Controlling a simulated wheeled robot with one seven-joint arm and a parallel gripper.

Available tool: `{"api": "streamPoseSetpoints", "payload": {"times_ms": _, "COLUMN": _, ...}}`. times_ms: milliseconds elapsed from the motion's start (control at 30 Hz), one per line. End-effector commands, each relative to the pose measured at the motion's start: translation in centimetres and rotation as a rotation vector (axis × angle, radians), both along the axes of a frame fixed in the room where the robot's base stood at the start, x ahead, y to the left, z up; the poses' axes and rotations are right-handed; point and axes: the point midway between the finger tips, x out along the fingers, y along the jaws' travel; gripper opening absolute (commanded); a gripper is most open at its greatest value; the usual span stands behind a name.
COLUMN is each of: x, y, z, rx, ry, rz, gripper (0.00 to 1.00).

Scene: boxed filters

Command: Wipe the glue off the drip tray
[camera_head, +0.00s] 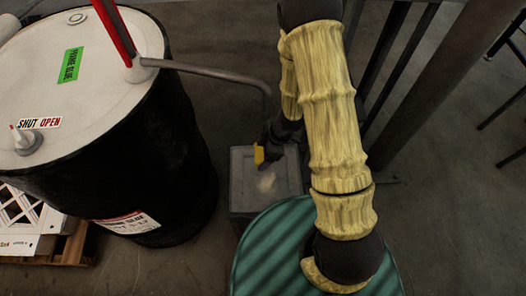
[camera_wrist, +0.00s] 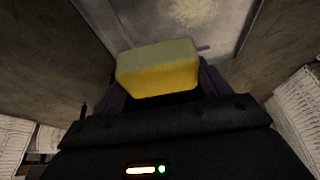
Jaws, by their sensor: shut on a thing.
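The drip tray (camera_head: 285,172) is a grey, square-topped tray on the floor beside the black drum, below the end of a bent pipe. A pale glue smear (camera_head: 267,182) lies near the middle of its top. My gripper (camera_head: 270,150) is over the tray's far left part, shut on a yellow sponge (camera_head: 259,155). In the wrist view the sponge (camera_wrist: 158,76) sits between my dark fingers, yellow on the near face and grey-green on top. The tray (camera_wrist: 215,22) shows beyond it with pale patches. I cannot tell whether the sponge touches the tray.
A large black drum (camera_head: 180,150) with a white lid, green label and red-handled pump stands at left. A ribbed green round lid (camera_head: 265,255) is in front of the tray. Dark metal posts (camera_head: 425,75) stand at right.

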Motion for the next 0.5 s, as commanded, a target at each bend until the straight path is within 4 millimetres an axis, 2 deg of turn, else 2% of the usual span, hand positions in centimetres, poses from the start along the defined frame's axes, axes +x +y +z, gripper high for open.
{"api": "streamPoseSetpoints", "payload": {"times_ms": 500, "x": 0.0, "y": 0.0, "z": -4.5, "rx": 0.001, "ry": 0.001, "rz": 0.0, "gripper": 0.51}}
